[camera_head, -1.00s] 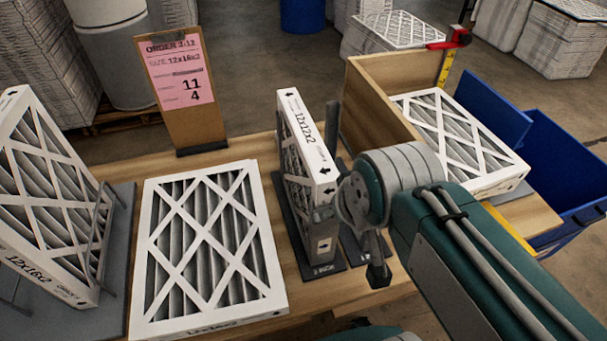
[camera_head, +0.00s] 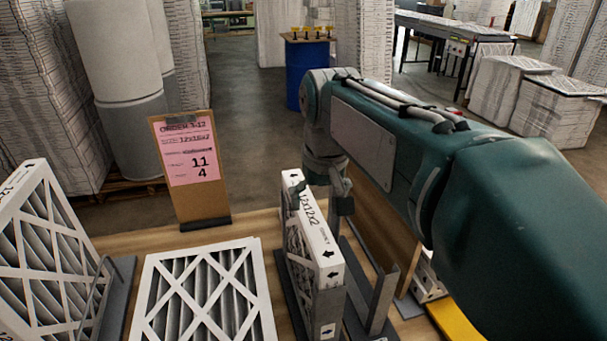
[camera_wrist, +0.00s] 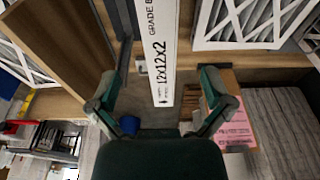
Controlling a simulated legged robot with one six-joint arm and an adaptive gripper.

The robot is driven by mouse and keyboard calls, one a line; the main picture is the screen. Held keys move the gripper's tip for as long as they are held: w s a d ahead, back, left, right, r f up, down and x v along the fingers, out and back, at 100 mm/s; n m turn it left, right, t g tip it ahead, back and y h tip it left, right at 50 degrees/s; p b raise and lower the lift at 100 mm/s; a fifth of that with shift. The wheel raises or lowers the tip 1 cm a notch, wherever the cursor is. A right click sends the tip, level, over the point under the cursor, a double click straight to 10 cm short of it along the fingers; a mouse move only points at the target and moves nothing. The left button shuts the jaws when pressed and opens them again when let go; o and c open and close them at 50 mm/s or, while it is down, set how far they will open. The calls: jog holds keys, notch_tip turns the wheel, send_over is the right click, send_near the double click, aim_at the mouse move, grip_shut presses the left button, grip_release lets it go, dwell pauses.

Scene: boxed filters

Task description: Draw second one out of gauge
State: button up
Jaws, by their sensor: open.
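A white-edged filter marked 12x12x2 (camera_head: 318,240) stands upright in a narrow grey slotted stand (camera_head: 328,310). My gripper (camera_head: 340,192) is open, just right of and close to the filter's far top end in the head view. In the wrist view the filter's printed edge (camera_wrist: 160,45) runs between the two spread fingers of my gripper (camera_wrist: 160,88); I cannot tell whether either touches it. A wooden-walled fixture (camera_wrist: 62,40), perhaps the gauge, shows left in the wrist view. My arm mostly hides it in the head view, with part of a filter (camera_head: 427,282) visible.
A filter lies flat (camera_head: 205,295) left of the stand. Another leans in a rack (camera_head: 45,255) at far left. An order board with a pink sheet (camera_head: 190,160) stands behind them. An empty grey slot (camera_head: 373,300) is right of the filter. A blue drum (camera_head: 308,75) stands beyond.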

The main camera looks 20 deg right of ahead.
jog(key=g, duration=0.2)
send_over(306, 205)
notch_tip(306, 205, down, 11)
jog(key=shift+r, duration=0.1)
jog(key=shift+c, duration=0.3)
jog(key=shift+s, duration=0.1)
jog(key=c, duration=1.2)
jog(key=shift+r, duration=4.1)
